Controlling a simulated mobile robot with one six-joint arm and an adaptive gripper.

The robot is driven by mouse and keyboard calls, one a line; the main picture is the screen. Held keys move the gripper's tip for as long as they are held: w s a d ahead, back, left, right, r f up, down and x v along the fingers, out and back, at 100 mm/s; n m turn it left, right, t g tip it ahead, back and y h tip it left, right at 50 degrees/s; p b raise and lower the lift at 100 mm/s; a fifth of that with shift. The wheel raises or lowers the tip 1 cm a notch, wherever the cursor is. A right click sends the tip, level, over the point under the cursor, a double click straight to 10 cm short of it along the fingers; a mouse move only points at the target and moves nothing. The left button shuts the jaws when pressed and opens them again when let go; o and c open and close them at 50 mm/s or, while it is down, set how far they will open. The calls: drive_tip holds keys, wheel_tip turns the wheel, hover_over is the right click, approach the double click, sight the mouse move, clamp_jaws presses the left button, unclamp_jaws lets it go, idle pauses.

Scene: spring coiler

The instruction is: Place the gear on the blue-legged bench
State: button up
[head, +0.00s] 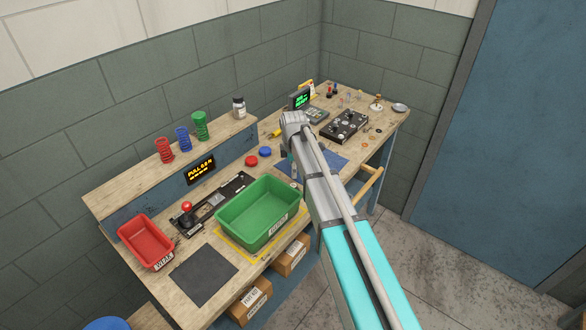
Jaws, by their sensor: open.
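The blue-legged bench (395,122) has a wooden top and stands at the back right, against the far wall. A blue leg shows below its right side. I cannot make out the gear for certain; several small parts lie on that bench, too small to tell apart. My arm reaches from the lower right up to the bench, with its grey wrist over the bench's left part. My gripper is hidden behind my own arm, so its jaws and what lies under them do not show.
The bench holds a black control panel (344,126), a small green-lit screen (300,98) and a blue mat (336,163). Nearer are a green bin (246,222), a red bin (133,235), a dark mat (203,274) and several coloured springs on a shelf. Floor is clear at the right.

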drive_tip(key=shift+r+p, duration=1.4)
drive_tip(key=shift+r, duration=0.35)
drive_tip(key=s+d+m, duration=1.8)
drive_tip(key=s+m, duration=0.1)
drive_tip(key=s, duration=0.4)
drive_tip(key=shift+d, duration=0.3)
